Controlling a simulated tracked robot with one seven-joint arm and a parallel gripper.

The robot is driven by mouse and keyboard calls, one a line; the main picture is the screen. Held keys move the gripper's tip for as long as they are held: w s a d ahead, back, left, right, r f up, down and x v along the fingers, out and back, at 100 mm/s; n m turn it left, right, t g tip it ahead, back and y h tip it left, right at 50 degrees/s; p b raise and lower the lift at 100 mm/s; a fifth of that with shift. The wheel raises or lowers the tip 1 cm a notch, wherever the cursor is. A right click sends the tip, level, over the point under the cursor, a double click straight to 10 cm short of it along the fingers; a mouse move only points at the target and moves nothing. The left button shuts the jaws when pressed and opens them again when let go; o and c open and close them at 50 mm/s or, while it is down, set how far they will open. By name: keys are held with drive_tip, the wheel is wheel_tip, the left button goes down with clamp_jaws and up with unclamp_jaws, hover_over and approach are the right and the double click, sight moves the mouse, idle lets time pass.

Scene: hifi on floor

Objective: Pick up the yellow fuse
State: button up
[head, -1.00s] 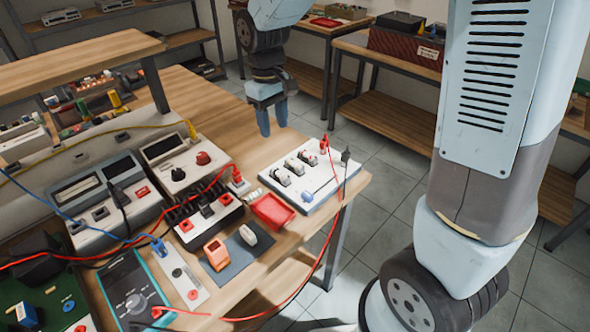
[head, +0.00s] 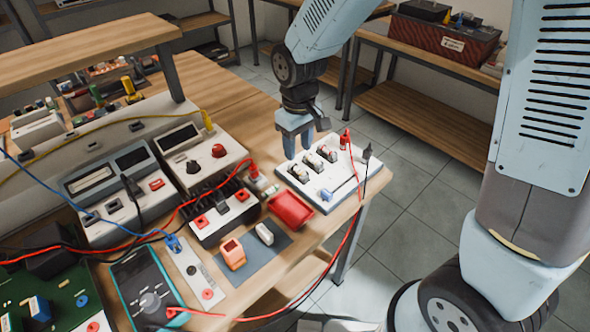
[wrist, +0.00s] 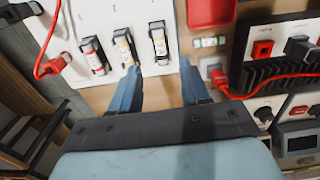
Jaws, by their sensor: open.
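A white fuse board (head: 345,185) lies at the table's right end and carries three fuses in black holders. In the wrist view the middle fuse (wrist: 122,48) shows faint yellowish marks, so it looks like the yellow one. In the head view the middle fuse (head: 313,161) is too small to read its colour. The left fuse in the wrist view (wrist: 97,60) has red marks; the right one (wrist: 158,43) is pale with dark marks. My gripper (head: 298,151) is open and empty at the board's far edge. In the wrist view my fingertips (wrist: 160,78) are apart, short of the fuse row.
A red tray (head: 291,211) sits beside the board. A red plug (head: 345,139) and a black plug (head: 367,151) stand up at the board's right end, trailing cables. Instruments and cables crowd the table's left. The wood (head: 235,110) behind the board is clear.

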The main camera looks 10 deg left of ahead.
sight(298, 168)
drive_tip(key=shift+s+f, duration=0.1)
drive_tip(key=shift+f, duration=3.1)
clamp_jaws()
